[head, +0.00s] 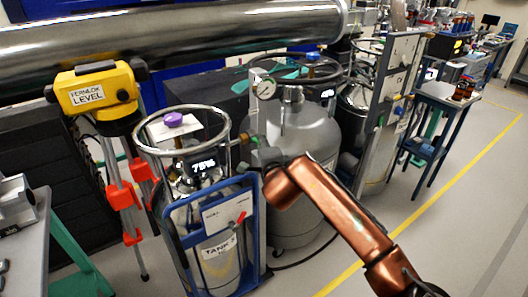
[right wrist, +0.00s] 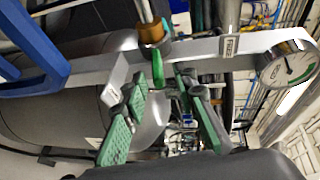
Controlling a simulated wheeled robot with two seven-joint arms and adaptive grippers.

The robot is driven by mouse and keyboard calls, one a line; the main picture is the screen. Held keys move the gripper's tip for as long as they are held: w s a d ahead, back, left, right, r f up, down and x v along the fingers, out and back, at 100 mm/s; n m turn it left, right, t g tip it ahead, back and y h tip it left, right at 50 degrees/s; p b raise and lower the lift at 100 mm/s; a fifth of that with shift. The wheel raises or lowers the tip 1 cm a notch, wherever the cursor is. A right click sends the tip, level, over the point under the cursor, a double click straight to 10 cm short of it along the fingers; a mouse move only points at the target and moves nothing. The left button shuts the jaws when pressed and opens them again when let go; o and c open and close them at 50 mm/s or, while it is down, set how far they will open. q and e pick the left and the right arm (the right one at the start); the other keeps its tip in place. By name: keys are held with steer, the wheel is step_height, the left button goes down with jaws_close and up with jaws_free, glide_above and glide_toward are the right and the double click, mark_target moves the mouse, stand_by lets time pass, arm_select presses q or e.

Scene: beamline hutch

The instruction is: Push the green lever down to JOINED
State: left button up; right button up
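The green lever (right wrist: 157,68) shows in the right wrist view, below a brass-coloured fitting (right wrist: 151,32) on a light grey bar (right wrist: 190,48). My right gripper (right wrist: 163,84) is open, with its green-padded fingers pointing toward the bar. The lever shows between the two fingertips; I cannot tell whether either finger touches it. A small label (right wrist: 229,45) sits on the bar, too small to read for sure. My left gripper is in neither view.
A pressure gauge (head: 264,88) stands above the post; it also shows in the right wrist view (right wrist: 287,66). A tank in a blue frame (head: 220,213) is left of my arm, and a large grey tank (head: 300,135) stands behind it.

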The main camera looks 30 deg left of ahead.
steer(key=v, duration=1.1)
steer(key=shift+s+d, duration=0.25)
steer(key=shift+s, duration=0.05)
